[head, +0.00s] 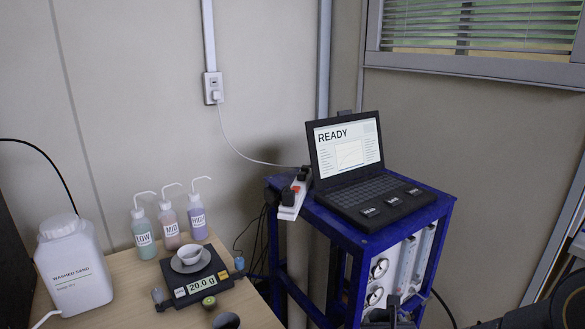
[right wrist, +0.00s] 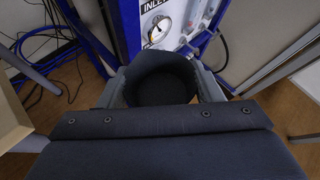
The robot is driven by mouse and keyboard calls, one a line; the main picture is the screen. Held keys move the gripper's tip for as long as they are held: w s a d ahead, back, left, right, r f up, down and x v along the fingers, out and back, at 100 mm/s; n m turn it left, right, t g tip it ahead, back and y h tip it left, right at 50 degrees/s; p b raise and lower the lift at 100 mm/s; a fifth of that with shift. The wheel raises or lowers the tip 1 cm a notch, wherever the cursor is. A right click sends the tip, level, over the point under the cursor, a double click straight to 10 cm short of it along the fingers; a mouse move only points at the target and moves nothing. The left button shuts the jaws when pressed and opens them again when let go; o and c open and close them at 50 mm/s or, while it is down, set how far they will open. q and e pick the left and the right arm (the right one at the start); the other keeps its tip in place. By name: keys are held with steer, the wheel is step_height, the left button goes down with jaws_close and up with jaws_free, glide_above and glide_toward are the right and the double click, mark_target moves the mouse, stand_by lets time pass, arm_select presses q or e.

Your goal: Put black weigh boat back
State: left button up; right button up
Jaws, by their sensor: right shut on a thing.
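The black weigh boat (right wrist: 163,84), a dark round cup, sits between the two fingers of my right gripper (right wrist: 165,90) in the right wrist view. The gripper is shut on it. In the head view my right gripper (head: 393,308) shows only in part, dark, at the bottom edge in front of the blue stand; the boat cannot be made out there. My left gripper is not in view. A white bowl (head: 191,255) stands on the balance (head: 205,288), which reads 20.0 g.
A washed sand jug (head: 75,270) and wash bottles marked LOW (head: 145,240), MID (head: 170,226) and HIGH (head: 198,222) stand on the wooden table (head: 120,310). A dark rounded object (head: 226,321) lies at its front. A laptop (head: 347,150) reading READY stands on the blue stand (head: 436,209).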

steer(key=r+p, duration=0.1)
steer(key=p, duration=0.1)
steer(key=s+r+n+y+p, duration=0.1)
steer(key=r+p, duration=0.1)
steer(key=p, duration=0.1)
steer(key=r+n+y+p, duration=0.1)
steer(key=r+p, duration=0.1)
steer(key=p, duration=0.1)
steer(key=shift+s+a, duration=0.2)
steer(key=shift+s, duration=0.15)
steer(key=shift+s+a+r+n+p, duration=0.15)
steer(key=shift+n+p, duration=0.15)
steer(key=shift+p, duration=0.2)
